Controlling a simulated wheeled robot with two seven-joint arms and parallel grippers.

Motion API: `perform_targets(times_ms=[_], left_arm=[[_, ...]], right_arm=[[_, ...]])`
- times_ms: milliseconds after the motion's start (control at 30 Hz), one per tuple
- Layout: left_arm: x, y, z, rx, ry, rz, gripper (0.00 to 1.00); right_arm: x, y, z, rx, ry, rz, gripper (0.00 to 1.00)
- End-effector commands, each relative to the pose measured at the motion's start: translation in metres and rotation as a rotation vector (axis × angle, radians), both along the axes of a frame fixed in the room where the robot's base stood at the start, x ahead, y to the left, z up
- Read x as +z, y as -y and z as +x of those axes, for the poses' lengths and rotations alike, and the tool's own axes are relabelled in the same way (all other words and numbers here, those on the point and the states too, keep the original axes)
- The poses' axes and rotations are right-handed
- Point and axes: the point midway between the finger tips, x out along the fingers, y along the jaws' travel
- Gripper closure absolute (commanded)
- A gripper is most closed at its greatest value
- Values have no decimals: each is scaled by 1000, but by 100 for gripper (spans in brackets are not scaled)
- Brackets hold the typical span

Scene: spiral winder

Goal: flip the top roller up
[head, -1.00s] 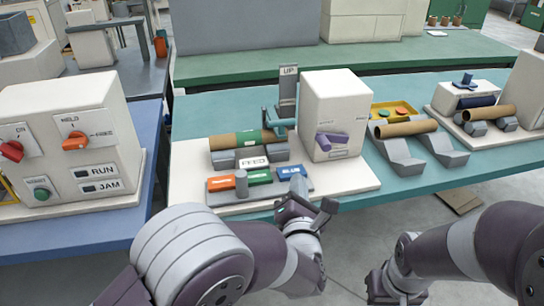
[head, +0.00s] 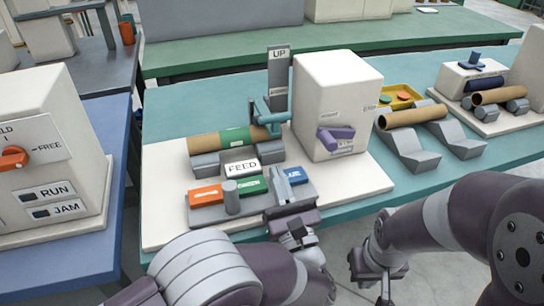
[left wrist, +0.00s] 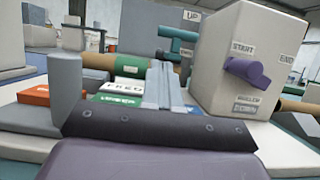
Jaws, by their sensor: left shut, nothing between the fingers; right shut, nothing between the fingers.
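The teal top roller (head: 268,112) sits down against a brown tube with a green band (head: 235,139), in front of the grey upright plate marked UP (head: 278,80). It also shows in the left wrist view (left wrist: 178,42), behind the fingers. My left gripper (head: 284,182) is shut and empty, at the front of the machine between the green and blue blocks, nearer to me than the roller and apart from it. Its fingers show in the left wrist view (left wrist: 160,82). My right gripper (head: 370,277) is shut and empty, in front of the bench at the lower right.
A white box with a purple knob (head: 336,138) stands right of the roller. Orange (head: 205,195), green (head: 252,185) and blue (head: 293,190) blocks and a short grey post (head: 231,197) line the front. A tube on a grey cradle (head: 412,118) lies further right.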

Motion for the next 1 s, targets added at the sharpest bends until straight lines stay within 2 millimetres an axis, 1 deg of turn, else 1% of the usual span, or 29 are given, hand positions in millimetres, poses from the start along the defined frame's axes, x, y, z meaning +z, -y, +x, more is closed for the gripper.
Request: perform_targets(times_ms=[300, 433, 600, 1000], left_arm=[[25, -18, 53, 3, 1, -1, 100], [30, -23, 69, 2, 0, 0, 100], [34, -26, 77, 0, 1, 1, 100], [35, -26, 79, 0, -5, -1, 100]], right_arm=[[6, 0, 0, 0, 0, 0, 100], [7, 0, 0, 0, 0, 0, 100], [7, 0, 0, 0, 0, 0, 100], [8, 0, 0, 0, 0, 0, 100]])
